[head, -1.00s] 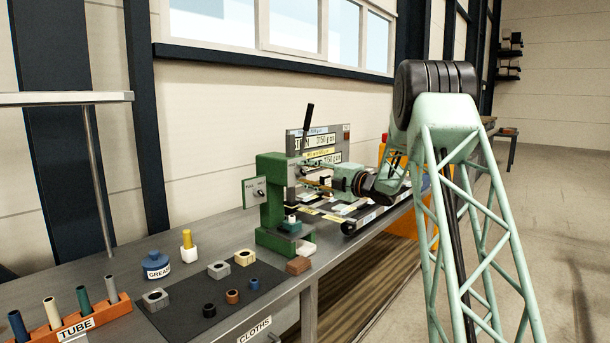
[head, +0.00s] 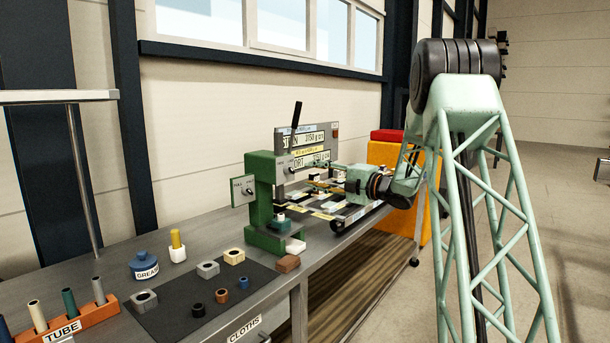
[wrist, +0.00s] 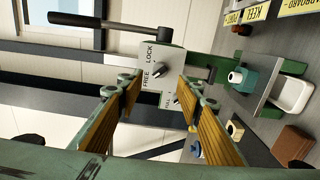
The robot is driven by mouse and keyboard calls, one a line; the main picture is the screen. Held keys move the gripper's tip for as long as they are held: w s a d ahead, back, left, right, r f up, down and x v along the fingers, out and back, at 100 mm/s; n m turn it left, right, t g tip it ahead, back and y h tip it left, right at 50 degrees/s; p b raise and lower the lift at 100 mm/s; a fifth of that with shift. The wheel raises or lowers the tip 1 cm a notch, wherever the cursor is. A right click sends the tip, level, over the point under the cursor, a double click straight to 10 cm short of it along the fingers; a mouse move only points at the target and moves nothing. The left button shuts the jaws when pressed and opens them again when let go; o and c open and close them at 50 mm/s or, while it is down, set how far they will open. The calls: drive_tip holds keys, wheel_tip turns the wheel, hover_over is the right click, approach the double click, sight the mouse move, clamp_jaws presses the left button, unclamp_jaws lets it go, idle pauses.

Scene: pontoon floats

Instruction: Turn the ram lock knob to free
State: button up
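The ram lock knob (wrist: 158,73) is a small dark knob on a white plate marked FREE and LOCK. Its exact pointing direction is hard to tell. The plate is on the green press (head: 262,192), which also carries a black-handled lever (wrist: 80,20). My gripper (wrist: 160,88) is open and empty, its yellow-brown padded fingers spread to either side of the knob in the wrist view. The fingers look apart from the knob. In the head view, my gripper (head: 318,172) is to the right of the press head, small and partly lost against the background.
A second plate with a side knob (wrist: 178,100) is close by; it also shows on the press's left in the head view (head: 248,191). A white tray (wrist: 292,95) and a brown block (wrist: 292,145) are near the press base. Labelled boards stand behind.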

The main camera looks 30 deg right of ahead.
drive_tip(key=shift+v, duration=1.25)
drive_tip(key=shift+w+a+r, duration=0.1)
drive_tip(key=shift+r, duration=0.05)
drive_tip(key=s+a+r+m+h, duration=0.2)
drive_tip(key=a+r+m+h, duration=0.4)
drive_tip(key=r, duration=0.3)
drive_tip(key=s+a+r+m+g+h, duration=0.1)
drive_tip(key=s+a+m+g+h, duration=0.2)
drive_tip(key=s, duration=0.4)
drive_tip(key=s+a+r+m+h, duration=0.1)
drive_tip(key=s+a+m, duration=0.2)
drive_tip(key=s+m, duration=0.25)
drive_tip(key=s+a+f+m+g, duration=0.2)
drive_tip(key=s+a+f, duration=0.3)
drive_tip(key=s, duration=1.2)
drive_tip(key=s+a+f+m+g+y, duration=0.1)
drive_tip(key=s+a+f+m+g, duration=0.2)
drive_tip(key=s+a, duration=0.7)
drive_tip(key=s+a+f+m+g+y, duration=0.1)
drive_tip(key=s+a+f+m+g, duration=0.2)
drive_tip(key=s, duration=2.2)
drive_tip(key=a+f+g, duration=0.1)
drive_tip(key=a+f, duration=0.3)
drive_tip(key=a, duration=0.1)
drive_tip(key=shift+f+p, duration=0.25)
drive_tip(key=shift+p, duration=0.1)
